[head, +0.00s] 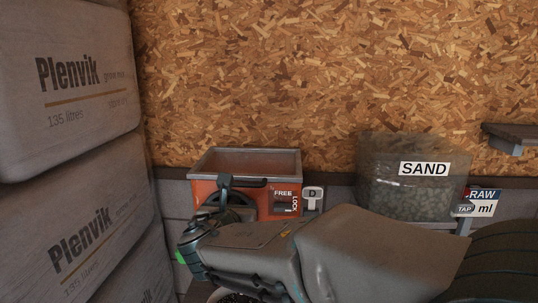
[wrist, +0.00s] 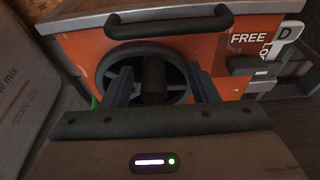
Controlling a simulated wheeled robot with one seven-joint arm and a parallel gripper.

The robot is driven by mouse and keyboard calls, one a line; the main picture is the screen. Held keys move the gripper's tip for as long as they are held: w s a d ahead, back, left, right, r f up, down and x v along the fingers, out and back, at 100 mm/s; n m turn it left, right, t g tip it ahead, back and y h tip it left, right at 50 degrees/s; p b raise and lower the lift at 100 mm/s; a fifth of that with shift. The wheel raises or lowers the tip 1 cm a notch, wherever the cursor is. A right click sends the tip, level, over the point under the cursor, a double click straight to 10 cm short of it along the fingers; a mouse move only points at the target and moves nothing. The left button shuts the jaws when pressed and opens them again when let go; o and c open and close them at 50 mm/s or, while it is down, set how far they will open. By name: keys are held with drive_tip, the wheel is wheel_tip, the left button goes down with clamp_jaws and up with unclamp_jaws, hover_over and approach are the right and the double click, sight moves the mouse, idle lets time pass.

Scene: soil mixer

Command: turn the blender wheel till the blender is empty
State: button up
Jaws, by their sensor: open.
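The blender (head: 246,162) is an orange box with a grey metal rim, standing against the back wall in the head view. Its orange front (wrist: 205,50) fills the upper part of the wrist view. The dark wheel (wrist: 104,72) is on that front, below a black bar handle (wrist: 170,25). A dark cylindrical knob or hub (wrist: 154,76) stands out from the wheel. My gripper (wrist: 160,82) is open, one finger on each side of this knob. I cannot tell whether either finger touches it. In the head view my arm partly covers the wheel (head: 212,200). The blender's contents are not clear.
A dark latch (wrist: 254,66) sits beside a FREE label at the blender's right, with a D tag (head: 312,196) next to it. A clear SAND bin (head: 400,190) stands further right. Stacked Plenvik bags (head: 75,190) close in the left side.

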drive_tip(key=s, duration=0.8)
drive_tip(key=shift+a, duration=0.3)
drive_tip(key=s+d+f+m+g+h+p, duration=0.1)
drive_tip(key=s+d+m+g+h+p, duration=0.2)
drive_tip(key=d+m, duration=0.55)
drive_tip(key=s+d+f+m+g+h+p, duration=0.15)
drive_tip(key=d+m+g, duration=0.25)
drive_tip(key=d+m, duration=0.45)
drive_tip(key=s+d+m+g+y+p, duration=0.2)
drive_tip(key=s+m, duration=0.3)
drive_tip(key=m, duration=0.4)
drive_tip(key=s+d+f+m+g+y+p, duration=0.1)
drive_tip(key=s+d+m+g+y+p, duration=0.2)
drive_tip(key=m, duration=0.6)
drive_tip(key=shift+s+d+f+y+p, duration=0.3)
drive_tip(key=shift+s+d+y+p, duration=0.25)
drive_tip(key=shift+s, duration=0.45)
drive_tip(key=shift+a, duration=0.1)
